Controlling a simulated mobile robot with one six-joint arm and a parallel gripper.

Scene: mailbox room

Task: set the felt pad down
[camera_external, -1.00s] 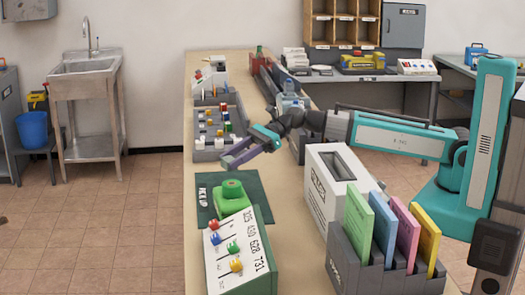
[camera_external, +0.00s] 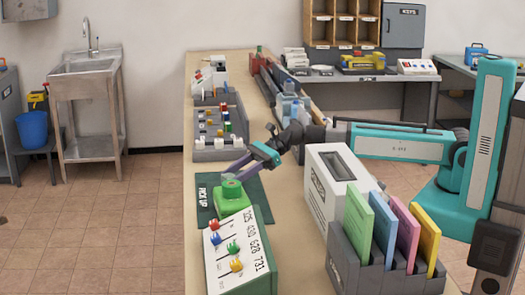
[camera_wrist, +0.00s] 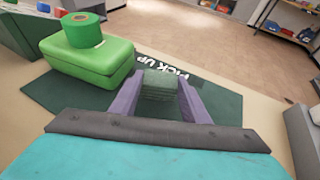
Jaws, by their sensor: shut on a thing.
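My gripper (camera_external: 236,170) is low over the dark green PICK UP mat (camera_external: 258,196) on the long counter. In the wrist view its purple fingers (camera_wrist: 160,98) are shut on a small grey-green block, which I take for the felt pad (camera_wrist: 160,78). It is close over the mat (camera_wrist: 218,100); I cannot tell whether it touches. The external view does not show the pad clearly. A bright green box (camera_external: 231,203) with a green roll (camera_wrist: 82,29) on top is on the mat beside my gripper, to the left in the wrist view.
A panel with colored sliders (camera_external: 240,250) stands in front of the mat. A white slotted box (camera_external: 331,190) and a rack of colored folders (camera_external: 385,255) stand to the right. A grey tray with small colored items (camera_external: 218,135) is behind. Bare mat shows around the fingers.

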